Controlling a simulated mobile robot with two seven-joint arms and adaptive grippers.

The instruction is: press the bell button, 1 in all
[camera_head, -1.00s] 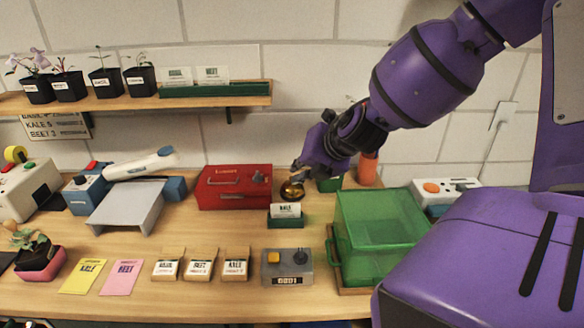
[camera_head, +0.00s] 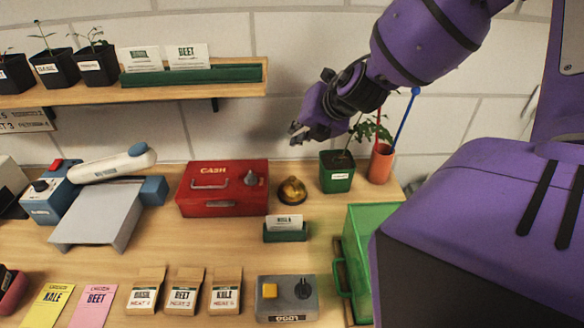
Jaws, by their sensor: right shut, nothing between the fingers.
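The brass bell (camera_head: 292,190) stands on the wooden table, just right of the red cash box, with its top in clear view. My right gripper (camera_head: 296,133) is shut and empty. It is raised above and behind the bell in the picture, apart from it, in front of the white wall. My left gripper is not in view.
Near the bell are the red cash box (camera_head: 222,200), a green card holder (camera_head: 285,233), a green plant pot (camera_head: 337,178) and an orange cup (camera_head: 381,163). A green bin (camera_head: 362,222) stands at right. A grey box with a yellow button (camera_head: 270,290) is in front.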

